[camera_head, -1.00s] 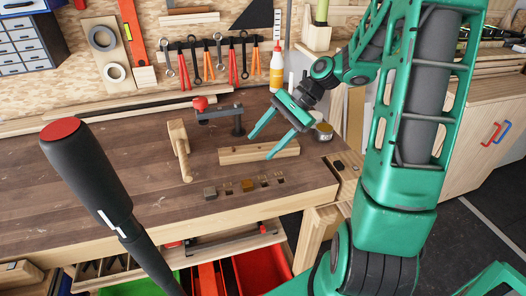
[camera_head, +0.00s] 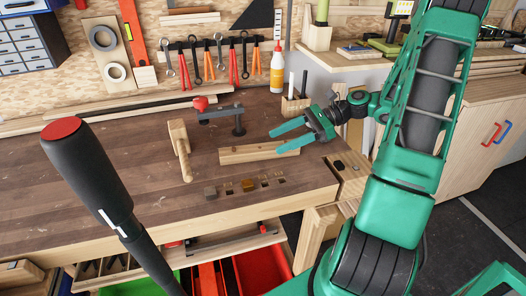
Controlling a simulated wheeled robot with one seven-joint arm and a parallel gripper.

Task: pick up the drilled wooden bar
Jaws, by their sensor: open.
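The light wooden bar (camera_head: 250,153) lies flat on the workbench, to the right of the mallet. Its drilled holes cannot be made out at this size. My gripper (camera_head: 282,140) is open and empty, with its two green fingers pointing left. The fingers appear over the bar's right end and just behind it, and the nearer fingertip overlaps the bar's upper edge in the picture. I cannot tell the height of the fingers above the bar. Nothing is between the fingers except a view of the bench top.
A wooden mallet (camera_head: 179,150) and a black clamp with a red knob (camera_head: 222,117) stand left of and behind the bar. A wooden holder (camera_head: 295,106) is behind my gripper.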

